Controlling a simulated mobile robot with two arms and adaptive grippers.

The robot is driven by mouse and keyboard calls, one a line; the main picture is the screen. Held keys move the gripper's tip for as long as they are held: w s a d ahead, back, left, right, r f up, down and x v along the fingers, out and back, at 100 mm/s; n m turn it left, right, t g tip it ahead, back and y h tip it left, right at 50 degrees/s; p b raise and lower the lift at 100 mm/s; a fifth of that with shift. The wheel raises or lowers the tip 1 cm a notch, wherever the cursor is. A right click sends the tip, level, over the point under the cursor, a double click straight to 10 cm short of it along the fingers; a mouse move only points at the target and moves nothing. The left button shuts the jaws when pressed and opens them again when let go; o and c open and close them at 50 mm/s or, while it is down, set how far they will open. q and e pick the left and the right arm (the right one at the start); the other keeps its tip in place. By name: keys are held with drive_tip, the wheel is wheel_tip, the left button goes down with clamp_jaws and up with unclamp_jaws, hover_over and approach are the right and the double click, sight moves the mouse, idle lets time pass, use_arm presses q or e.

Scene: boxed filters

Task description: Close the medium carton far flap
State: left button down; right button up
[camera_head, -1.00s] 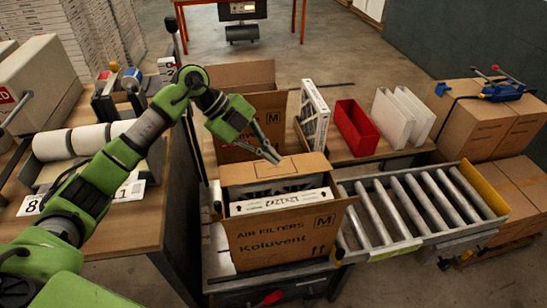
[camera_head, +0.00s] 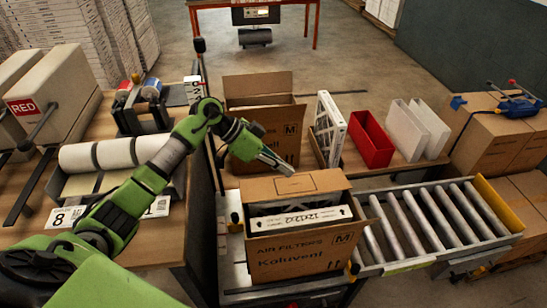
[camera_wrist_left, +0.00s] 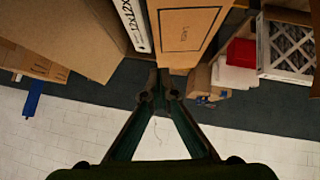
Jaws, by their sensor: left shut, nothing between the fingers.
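The medium carton (camera_head: 300,262), printed "Air Filters Koluvent M", stands at the near end of the roller table with a white boxed filter (camera_head: 300,218) inside. Its far flap (camera_head: 293,186) stands up and leans back behind the filter, so the top is open there. My left gripper (camera_head: 285,168) is shut and empty at the far flap's upper edge, on the far side. In the left wrist view the gripper (camera_wrist_left: 158,92) lies close to the edge of the far flap (camera_wrist_left: 186,28); whether it touches cannot be told. My right gripper is not in view.
A larger open carton (camera_head: 262,125) stands behind. A pleated filter (camera_head: 330,128), a red bin (camera_head: 371,140) and white panels (camera_head: 416,128) stand to its right. Rollers (camera_head: 430,220) extend right. A wooden bench (camera_head: 160,235) with paper rolls is at left.

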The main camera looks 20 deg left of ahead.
sight(303, 193)
use_arm(q)
drive_tip(key=x, duration=0.3)
drive_tip(key=shift+d+f+p, duration=0.2)
drive_tip(key=shift+d+p, duration=0.05)
drive_tip(key=shift+p, duration=0.1)
drive_tip(key=shift+s+f, duration=0.25)
drive_tip(key=shift+f, duration=1)
drive_tip(key=shift+s+f+p, duration=0.1)
drive_tip(key=shift+f+p, duration=0.2)
drive_tip(key=shift+f, duration=0.3)
